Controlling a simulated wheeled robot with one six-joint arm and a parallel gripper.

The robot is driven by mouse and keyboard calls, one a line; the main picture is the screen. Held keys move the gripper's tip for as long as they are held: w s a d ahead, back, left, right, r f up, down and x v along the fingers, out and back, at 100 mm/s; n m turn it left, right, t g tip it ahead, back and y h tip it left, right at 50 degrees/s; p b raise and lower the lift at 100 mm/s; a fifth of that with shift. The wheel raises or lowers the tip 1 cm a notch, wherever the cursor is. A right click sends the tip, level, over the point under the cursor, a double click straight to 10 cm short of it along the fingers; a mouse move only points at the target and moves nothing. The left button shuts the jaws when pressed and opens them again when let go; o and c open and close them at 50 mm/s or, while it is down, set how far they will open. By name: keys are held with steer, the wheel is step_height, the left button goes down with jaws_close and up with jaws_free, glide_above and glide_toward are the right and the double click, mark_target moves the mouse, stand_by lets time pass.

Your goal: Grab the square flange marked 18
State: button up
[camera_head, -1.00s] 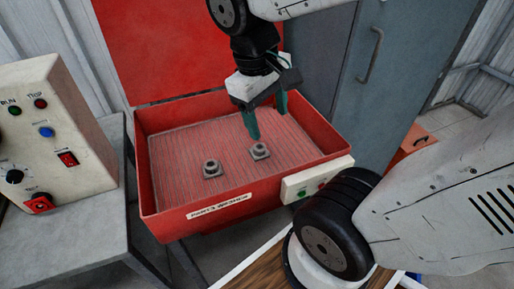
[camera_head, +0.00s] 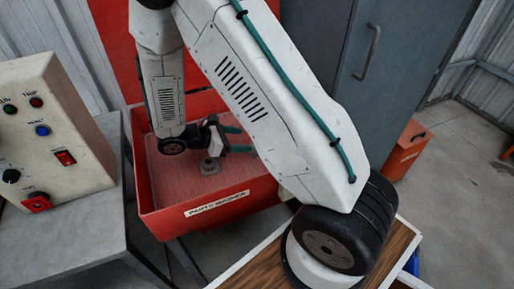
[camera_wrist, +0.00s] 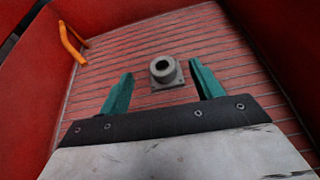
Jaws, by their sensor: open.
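A grey square flange (camera_head: 209,166) with a round raised collar stands on the ribbed floor of the red parts washer (camera_head: 160,222). In the wrist view one square flange (camera_wrist: 166,72) sits upright just ahead of the fingers, its bore facing up. No number on it can be read, and I cannot tell which of the two flanges seen earlier it is. My gripper (camera_head: 246,140) is open and empty inside the basin. In the wrist view its teal fingers (camera_wrist: 161,70) stand left and right of the flange's outline. The second flange is not visible in the head view.
The washer's red walls surround my gripper. An orange bent tube (camera_wrist: 72,42) is at the basin's far left in the wrist view. A control box (camera_head: 45,125) stands on the grey table (camera_head: 75,235) at left. A grey cabinet (camera_head: 400,90) is behind.

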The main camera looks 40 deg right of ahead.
mark_target(257, 144)
steer(key=shift+w+f+n, duration=0.15)
steer(key=shift+f+n, duration=0.15)
steer(key=shift+f, duration=0.3)
steer(key=shift+d+f+h, duration=0.2)
steer(key=shift+f+h, duration=0.05)
steer(key=shift+h, duration=0.05)
steer(key=x, duration=0.3)
steer(key=f+x, duration=0.1)
steer(key=x, duration=0.3)
steer(key=c, duration=0.9)
steer(key=shift+r, duration=0.2)
